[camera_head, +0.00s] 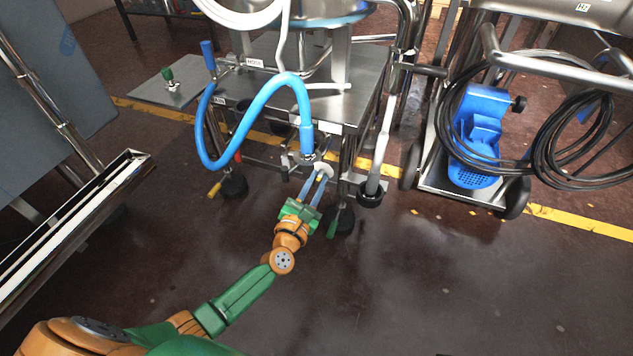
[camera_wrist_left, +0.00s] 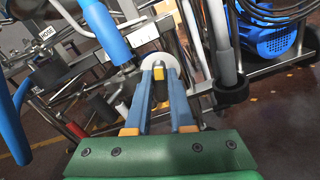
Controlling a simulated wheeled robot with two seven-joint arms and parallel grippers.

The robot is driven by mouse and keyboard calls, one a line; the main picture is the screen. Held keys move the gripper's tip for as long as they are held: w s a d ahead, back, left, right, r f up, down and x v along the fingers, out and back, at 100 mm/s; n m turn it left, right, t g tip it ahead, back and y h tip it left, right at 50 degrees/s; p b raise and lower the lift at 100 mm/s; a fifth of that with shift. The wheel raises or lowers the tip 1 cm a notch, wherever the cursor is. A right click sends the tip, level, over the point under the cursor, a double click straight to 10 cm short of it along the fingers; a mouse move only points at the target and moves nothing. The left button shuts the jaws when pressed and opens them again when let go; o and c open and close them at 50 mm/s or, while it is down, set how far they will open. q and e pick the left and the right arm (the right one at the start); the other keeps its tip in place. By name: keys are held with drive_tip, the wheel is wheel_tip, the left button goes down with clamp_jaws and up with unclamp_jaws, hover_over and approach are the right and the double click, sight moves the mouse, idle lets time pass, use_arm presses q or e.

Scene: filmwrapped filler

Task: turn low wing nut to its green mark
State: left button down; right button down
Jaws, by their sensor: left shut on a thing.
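My left gripper (camera_head: 318,185) reaches down to the low front of the steel machine, with its blue fingers on a whitish round disc (camera_head: 324,169). In the left wrist view the fingertips (camera_wrist_left: 160,75) are closed around a small yellow piece (camera_wrist_left: 158,73), which appears to be the low wing nut. The whitish disc (camera_wrist_left: 172,59) shows behind it. The fingers hide most of the nut, and I cannot make out a green mark on the disc. My right gripper is in neither view.
A blue hose (camera_head: 204,135) loops down to a fitting just above the disc. A steel pipe with a black end (camera_head: 370,195) hangs close on the right. A cart with a blue pump (camera_head: 478,135) and black cables stands farther right. The floor in front is clear.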

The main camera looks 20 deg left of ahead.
use_arm(q)
drive_tip(key=shift+m, duration=0.3)
drive_tip(key=m, duration=0.3)
drive_tip(key=shift+d+m, duration=0.1)
drive_tip(key=shift+m, duration=0.2)
drive_tip(key=m, duration=0.3)
drive_tip(key=shift+f+m+p, duration=0.1)
drive_tip(key=shift+m+p, duration=0.2)
drive_tip(key=shift+p, duration=0.05)
drive_tip(key=m, duration=0.4)
drive_tip(key=shift+d+f+m, duration=0.1)
drive_tip(key=shift+m, duration=0.2)
drive_tip(key=m+p, duration=0.1)
drive_tip(key=m, duration=0.1)
drive_tip(key=shift+m, duration=0.4)
drive_tip(key=m, duration=0.2)
drive_tip(key=shift+f+m, duration=0.1)
drive_tip(key=shift+m, duration=0.2)
drive_tip(key=m, duration=0.4)
drive_tip(key=shift+f+p, duration=0.15)
drive_tip(key=shift+p, duration=0.25)
drive_tip(key=shift+m, duration=2.1)
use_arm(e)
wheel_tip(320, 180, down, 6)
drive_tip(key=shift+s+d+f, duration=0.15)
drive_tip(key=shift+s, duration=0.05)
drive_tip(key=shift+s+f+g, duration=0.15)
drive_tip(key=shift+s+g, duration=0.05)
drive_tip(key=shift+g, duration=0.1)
